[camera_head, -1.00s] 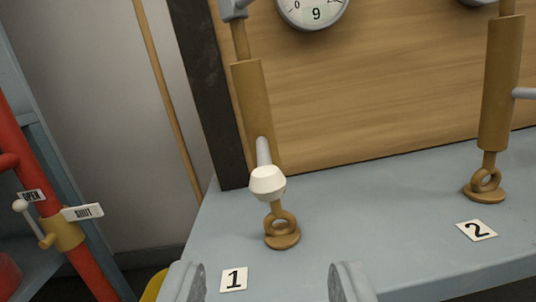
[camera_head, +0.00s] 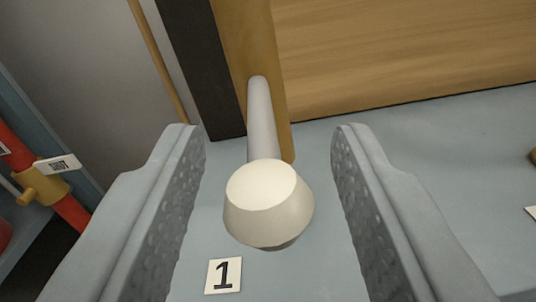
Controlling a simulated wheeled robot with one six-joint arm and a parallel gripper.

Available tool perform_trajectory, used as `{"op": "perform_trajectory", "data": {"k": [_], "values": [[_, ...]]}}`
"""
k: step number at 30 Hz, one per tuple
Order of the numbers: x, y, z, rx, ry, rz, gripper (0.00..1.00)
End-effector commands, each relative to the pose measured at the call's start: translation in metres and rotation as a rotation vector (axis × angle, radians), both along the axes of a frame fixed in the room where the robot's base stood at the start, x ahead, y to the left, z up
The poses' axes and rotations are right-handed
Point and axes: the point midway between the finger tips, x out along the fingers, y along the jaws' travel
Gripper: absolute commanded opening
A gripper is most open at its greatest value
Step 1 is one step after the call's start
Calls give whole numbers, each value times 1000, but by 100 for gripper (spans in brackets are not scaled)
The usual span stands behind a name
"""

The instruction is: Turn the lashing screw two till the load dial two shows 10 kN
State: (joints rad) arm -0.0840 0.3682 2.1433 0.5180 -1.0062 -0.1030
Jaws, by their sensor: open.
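My gripper (camera_head: 268,150) is open, with its two fingers on either side of a white knob (camera_head: 265,205) and apart from it. The knob sits on the end of a grey handle bar (camera_head: 261,120) that comes out of the brass body of lashing screw one (camera_head: 272,45). A label reading 1 (camera_head: 223,275) lies on the blue-grey surface below the knob. Lashing screw two is out of view, except for a sliver of its brass foot (camera_head: 533,156) at the right edge. Neither load dial is in view.
The blue-grey surface (camera_head: 430,130) is clear to the right, with part of a white label (camera_head: 532,212) at its edge. A wooden panel (camera_head: 400,50) and a dark post (camera_head: 205,65) stand behind. A red pipe with a brass valve (camera_head: 45,185) is at the left.

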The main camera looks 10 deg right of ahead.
Motion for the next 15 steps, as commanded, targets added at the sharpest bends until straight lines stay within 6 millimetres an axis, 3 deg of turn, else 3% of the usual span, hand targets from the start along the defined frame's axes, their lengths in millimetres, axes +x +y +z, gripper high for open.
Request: {"op": "perform_trajectory", "data": {"k": [2, 8, 15], "values": [[0, 0, 0, 0, 0, 0, 38], [0, 0, 0, 0, 0, 0, 0], [-1, -2, 0, 0, -1, 15, 0]]}}
